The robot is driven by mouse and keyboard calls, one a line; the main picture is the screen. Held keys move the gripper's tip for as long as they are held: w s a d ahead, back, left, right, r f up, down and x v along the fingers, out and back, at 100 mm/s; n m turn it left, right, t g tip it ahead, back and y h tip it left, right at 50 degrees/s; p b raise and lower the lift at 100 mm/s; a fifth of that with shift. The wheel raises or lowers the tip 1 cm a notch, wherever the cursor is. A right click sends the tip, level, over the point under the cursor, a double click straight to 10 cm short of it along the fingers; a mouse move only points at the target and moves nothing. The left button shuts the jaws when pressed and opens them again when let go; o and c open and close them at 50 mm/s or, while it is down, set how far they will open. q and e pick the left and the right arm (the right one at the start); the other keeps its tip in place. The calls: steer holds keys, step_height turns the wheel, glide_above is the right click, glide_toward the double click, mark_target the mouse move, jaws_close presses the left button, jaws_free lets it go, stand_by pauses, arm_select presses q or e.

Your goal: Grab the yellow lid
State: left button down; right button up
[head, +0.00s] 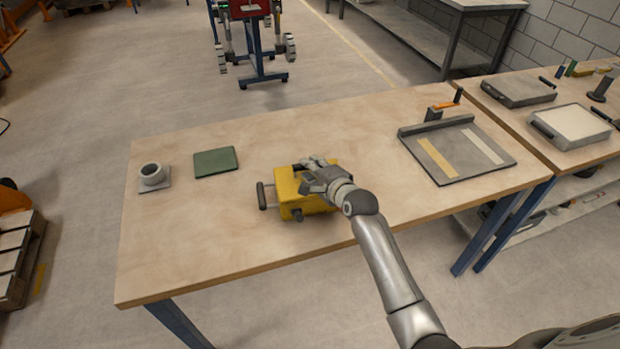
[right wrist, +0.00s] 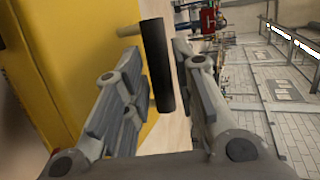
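The yellow lid (head: 290,206) looks like a boxy yellow block with dark handles, lying near the table's front edge. A dark handle (head: 262,196) sticks out at its left side. My right gripper (head: 312,178) is over its upper right part and hides some of it. In the right wrist view the yellow body (right wrist: 50,60) fills the left side. A black bar-shaped handle (right wrist: 158,65) shows in the gap between the fingers of the right gripper (right wrist: 160,100). The fingers stand apart; I cannot tell whether either touches the bar. My left gripper is not in view.
On the wooden table (head: 190,250) a green flat block (head: 215,162) and a grey ring on a plate (head: 153,176) lie to the left. A grey tray (head: 470,172) with two strips lies at the right. The table's front left is clear.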

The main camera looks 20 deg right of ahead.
steer(key=shift+x, duration=1.35)
jaws_close()
